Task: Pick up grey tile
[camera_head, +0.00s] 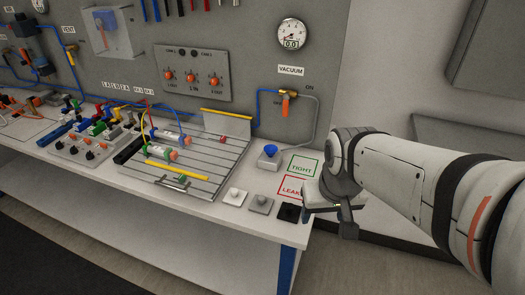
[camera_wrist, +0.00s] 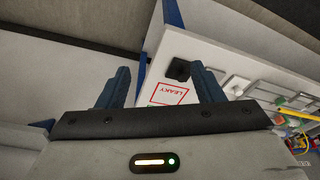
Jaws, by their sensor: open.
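The grey tile (camera_head: 261,203), a small square with a raised knob, lies near the front edge of the bench. It sits between a white tile (camera_head: 235,197) and a black tile (camera_head: 288,211). My gripper (camera_head: 342,222) is at the bench's right end, to the right of the black tile and apart from the grey tile. In the wrist view my gripper (camera_wrist: 161,75) has its two blue fingers spread with nothing between them. The black tile (camera_wrist: 178,70) shows there just left of the right finger; that finger may partly hide the grey tile.
The red LEAKY square (camera_head: 292,187) and green TIGHT square (camera_head: 303,167) mark the bench top (camera_head: 226,214). A blue suction cup on a grey block (camera_head: 269,156) stands behind the tiles. A slotted tray (camera_head: 190,165) with cylinders lies to their left. A gauge panel rises behind.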

